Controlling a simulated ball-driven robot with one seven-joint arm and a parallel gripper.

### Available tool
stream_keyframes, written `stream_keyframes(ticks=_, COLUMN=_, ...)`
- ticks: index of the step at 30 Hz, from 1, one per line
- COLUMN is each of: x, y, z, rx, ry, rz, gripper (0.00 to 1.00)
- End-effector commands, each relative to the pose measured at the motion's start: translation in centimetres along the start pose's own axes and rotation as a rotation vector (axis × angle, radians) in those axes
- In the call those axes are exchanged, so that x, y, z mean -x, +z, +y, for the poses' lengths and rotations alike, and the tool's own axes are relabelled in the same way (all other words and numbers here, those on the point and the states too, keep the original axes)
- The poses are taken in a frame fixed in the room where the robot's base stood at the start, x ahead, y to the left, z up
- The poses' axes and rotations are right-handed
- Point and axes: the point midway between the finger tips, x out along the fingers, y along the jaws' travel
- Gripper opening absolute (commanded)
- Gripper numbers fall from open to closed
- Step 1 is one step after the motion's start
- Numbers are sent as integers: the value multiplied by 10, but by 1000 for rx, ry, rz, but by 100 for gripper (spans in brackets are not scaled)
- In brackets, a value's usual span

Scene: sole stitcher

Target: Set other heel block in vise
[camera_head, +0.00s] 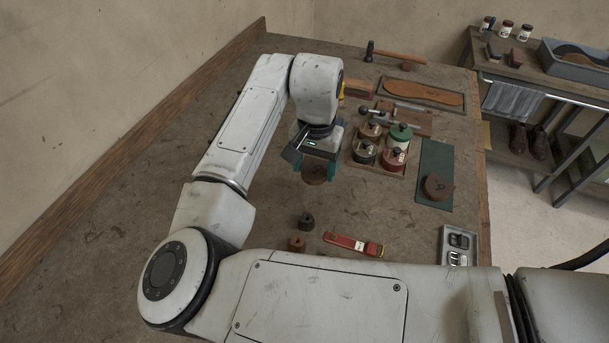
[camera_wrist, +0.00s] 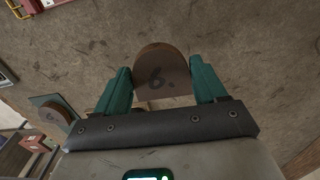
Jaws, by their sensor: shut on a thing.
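My gripper (camera_head: 316,168) is shut on a brown heel block (camera_head: 314,177), left of the tins. In the wrist view, the held heel block (camera_wrist: 162,72) shows a dark "6." between the two green fingers. I cannot tell how far it is above the bench. Another brown heel block (camera_head: 437,188) lies on the green mat (camera_head: 433,158) to the right; it also shows in the wrist view (camera_wrist: 54,115). What looks like the wooden vise (camera_head: 415,121), with a metal handle at its left, stands behind the tins, partly hidden by them.
A tray with several tins (camera_head: 390,157) stands between my gripper and the green mat. A hammer (camera_head: 397,56) and a sole (camera_head: 423,93) lie at the back. The bench's left side is clear.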

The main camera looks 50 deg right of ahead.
Motion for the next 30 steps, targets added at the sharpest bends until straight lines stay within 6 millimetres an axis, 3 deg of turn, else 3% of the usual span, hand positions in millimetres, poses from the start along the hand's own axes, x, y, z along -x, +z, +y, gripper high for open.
stream_keyframes(ticks=3, x=-16, y=-4, z=-13, rx=2, ry=0, rz=-2, gripper=40)
stream_keyframes(ticks=11, x=-33, y=-10, z=-26, rx=1, ry=0, rz=-1, gripper=40)
stream_keyframes(ticks=18, x=-61, y=-10, z=-25, rx=0, ry=0, rz=-2, gripper=40)
stream_keyframes(ticks=30, x=-67, y=-10, z=-25, rx=0, ry=1, rz=0, gripper=40)
